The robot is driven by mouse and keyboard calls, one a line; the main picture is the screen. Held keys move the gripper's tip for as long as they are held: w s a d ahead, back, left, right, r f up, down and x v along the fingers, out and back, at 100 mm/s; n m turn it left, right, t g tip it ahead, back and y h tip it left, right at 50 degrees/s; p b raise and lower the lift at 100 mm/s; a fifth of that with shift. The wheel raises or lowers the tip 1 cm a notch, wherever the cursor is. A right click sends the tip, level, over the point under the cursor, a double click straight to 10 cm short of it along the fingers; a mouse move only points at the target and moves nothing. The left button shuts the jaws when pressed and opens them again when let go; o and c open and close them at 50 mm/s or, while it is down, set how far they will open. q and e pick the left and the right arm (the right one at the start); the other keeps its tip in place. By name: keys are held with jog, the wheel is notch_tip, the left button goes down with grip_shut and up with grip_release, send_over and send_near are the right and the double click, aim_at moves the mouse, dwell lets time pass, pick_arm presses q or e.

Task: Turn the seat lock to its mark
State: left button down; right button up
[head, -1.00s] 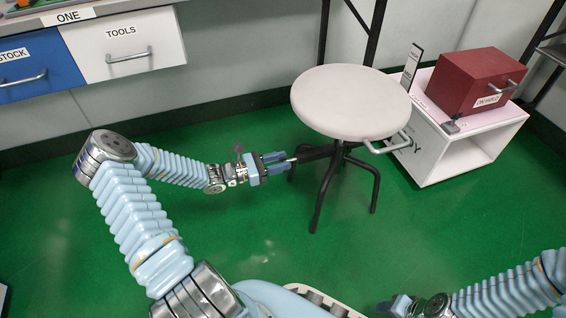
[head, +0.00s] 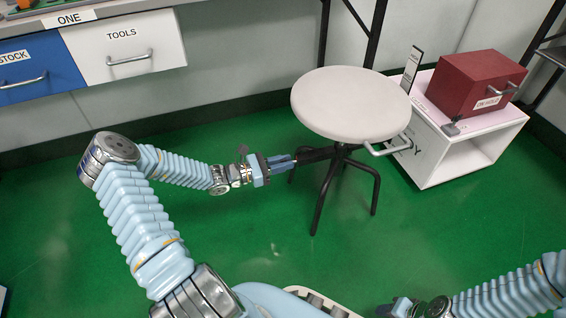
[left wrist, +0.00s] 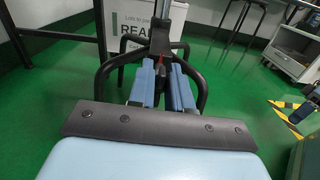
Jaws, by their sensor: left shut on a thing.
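A stool with a round pale seat (head: 350,103) and black legs stands on the green floor. Under the seat a dark lever, which looks like the seat lock (head: 314,154), points left from the stool's post. My left gripper (head: 294,160) is shut on the lever's outer end, left of the post and below the seat. In the left wrist view its two blue fingers (left wrist: 164,84) flank a dark part, with a small red patch beyond near the post. The lock's mark cannot be made out. My right gripper (head: 392,306) is at the bottom edge, its fingers unclear.
A white open cabinet (head: 440,160) with a dark red box (head: 476,82) stands at right. Drawers (head: 122,48) are at upper left. The floor left of the stool is clear.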

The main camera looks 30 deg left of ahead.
pick_arm(q)
jog(key=m+p, duration=0.1)
jog(key=m, duration=0.2)
jog(key=shift+s+r+p, duration=0.1)
jog(key=shift+p, duration=0.3)
jog(key=m+p, duration=0.2)
jog(key=m, duration=0.3)
jog(key=shift+d+m, duration=0.15)
jog(key=shift+m, duration=0.15)
jog(key=m, duration=0.3)
jog(key=m+p, duration=0.1)
jog(key=shift+s+f, duration=0.15)
jog(key=shift+f, duration=0.15)
jog(key=shift+f+m+p, duration=0.15)
jog(key=shift+m+p, duration=0.4)
jog(key=shift+m, duration=1.95)
jog(key=c, duration=1.2)
grip_release()
